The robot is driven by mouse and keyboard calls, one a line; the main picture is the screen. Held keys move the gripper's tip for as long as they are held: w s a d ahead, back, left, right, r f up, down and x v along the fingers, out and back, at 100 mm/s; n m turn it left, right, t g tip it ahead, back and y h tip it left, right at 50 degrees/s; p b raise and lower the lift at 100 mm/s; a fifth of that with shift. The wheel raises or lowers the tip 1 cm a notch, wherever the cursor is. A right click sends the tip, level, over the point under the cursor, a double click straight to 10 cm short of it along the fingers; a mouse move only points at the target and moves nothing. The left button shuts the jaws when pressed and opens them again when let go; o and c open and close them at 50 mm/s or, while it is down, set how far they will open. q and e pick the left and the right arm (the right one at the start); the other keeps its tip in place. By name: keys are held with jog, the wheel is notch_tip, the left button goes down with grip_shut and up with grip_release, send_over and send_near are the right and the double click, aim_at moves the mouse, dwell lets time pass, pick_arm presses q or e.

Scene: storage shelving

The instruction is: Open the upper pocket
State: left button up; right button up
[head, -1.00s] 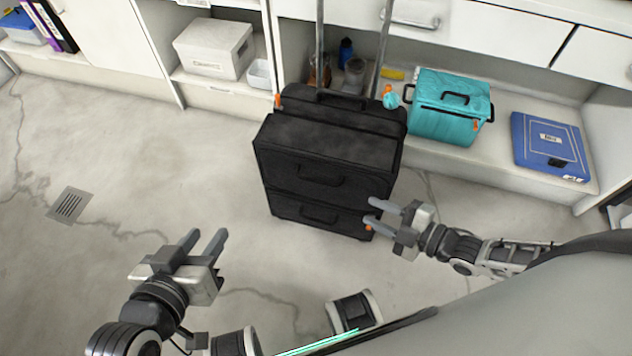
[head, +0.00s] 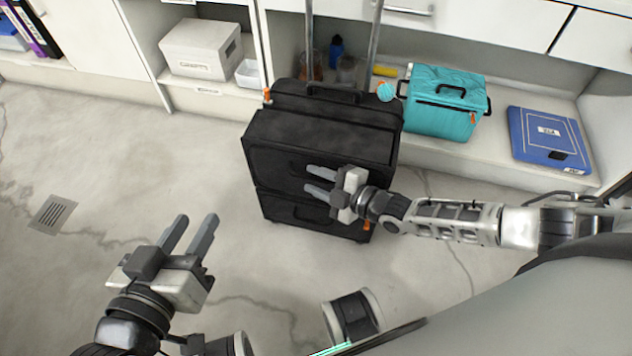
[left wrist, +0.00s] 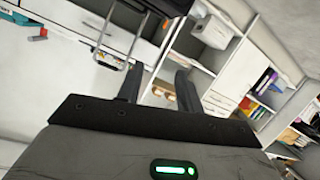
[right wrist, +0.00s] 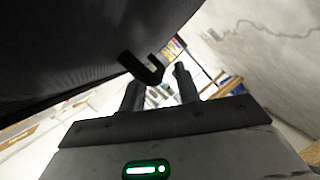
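The black suitcase (head: 320,140) stands upright in front of the shelving, its telescopic handle raised. Its upper pocket (head: 275,160) is on the front face, above a lower pocket (head: 290,208). My right gripper (head: 314,181) is in front of the upper pocket, its open fingers partly hiding the pocket's handle. In the right wrist view that dark handle (right wrist: 143,68) shows near and between the fingertips, with no clear grip on it. My left gripper (head: 195,228) is open and empty above the floor, left of the suitcase and apart from it.
A teal cooler box (head: 440,115) and a blue case (head: 548,142) sit on the low shelf at the right. A white box (head: 198,50) and a small white bin (head: 250,73) are on the left shelf.

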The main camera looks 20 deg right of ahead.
jog(key=shift+w+a, duration=0.15)
jog(key=shift+w, duration=0.05)
grip_shut()
pick_arm(q)
jog(key=shift+w+r, duration=0.25)
jog(key=shift+r, duration=0.25)
